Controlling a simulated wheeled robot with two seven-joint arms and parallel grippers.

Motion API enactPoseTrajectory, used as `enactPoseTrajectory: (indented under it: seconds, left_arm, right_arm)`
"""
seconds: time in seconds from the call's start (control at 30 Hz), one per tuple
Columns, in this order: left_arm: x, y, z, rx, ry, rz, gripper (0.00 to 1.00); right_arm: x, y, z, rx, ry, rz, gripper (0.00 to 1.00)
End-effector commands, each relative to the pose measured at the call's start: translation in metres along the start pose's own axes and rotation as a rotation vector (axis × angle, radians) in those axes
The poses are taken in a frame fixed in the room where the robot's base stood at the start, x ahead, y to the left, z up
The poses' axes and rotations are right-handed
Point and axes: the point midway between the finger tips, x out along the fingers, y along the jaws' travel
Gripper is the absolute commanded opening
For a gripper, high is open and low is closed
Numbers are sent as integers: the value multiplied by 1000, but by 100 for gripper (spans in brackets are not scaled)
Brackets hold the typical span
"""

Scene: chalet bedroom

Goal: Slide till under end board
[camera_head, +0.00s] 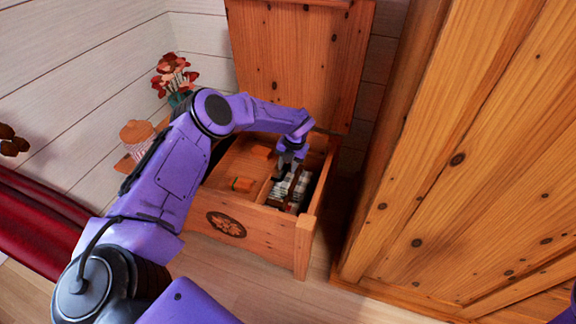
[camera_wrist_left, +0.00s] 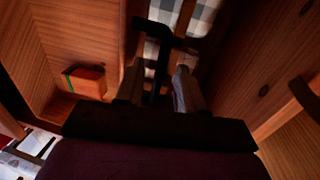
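A wooden chest (camera_head: 250,238) stands with its lid (camera_head: 300,60) raised. Its left part shows a shallow wooden tray-like section, probably the till (camera_head: 226,178), with small orange boxes in it. My left gripper (camera_head: 289,158) reaches down into the chest right of that section, above checkered cloth. In the left wrist view its fingers (camera_wrist_left: 158,88) stand apart, with dark wooden bars (camera_wrist_left: 158,50) between and beyond them; no grip on them is visible. Which board is the end board I cannot tell. My right gripper is out of view.
An orange box with a green band (camera_wrist_left: 86,82) lies left of the fingers. Checkered cloth (camera_wrist_left: 196,14) lies in the chest. A large wooden cabinet (camera_head: 470,150) stands close on the right; red flowers (camera_head: 174,76) are at the left wall.

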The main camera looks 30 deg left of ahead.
Motion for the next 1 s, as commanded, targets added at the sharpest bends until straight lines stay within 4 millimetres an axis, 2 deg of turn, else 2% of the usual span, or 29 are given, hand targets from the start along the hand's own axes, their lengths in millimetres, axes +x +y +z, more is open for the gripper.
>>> enactPoseTrajectory:
  seconds: [0.13,0.23,0.27,0.5,0.67,0.87,1.0]
  left_arm:
    - [0,0,0,0,0,0,38]
    - [0,0,0,1,0,0,6]
    - [0,0,0,1,0,0,0]
    - [0,1,0,0,0,0,0]
    - [2,12,0,-2,1,0,0]
    - [9,48,1,-6,0,0,0]
    - [16,83,1,-7,-1,-1,0]
  right_arm:
    - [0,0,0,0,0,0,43]
    - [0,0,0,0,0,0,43]
    - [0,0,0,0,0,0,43]
    - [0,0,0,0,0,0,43]
    - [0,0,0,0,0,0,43]
    - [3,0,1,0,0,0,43]
    - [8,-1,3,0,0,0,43]
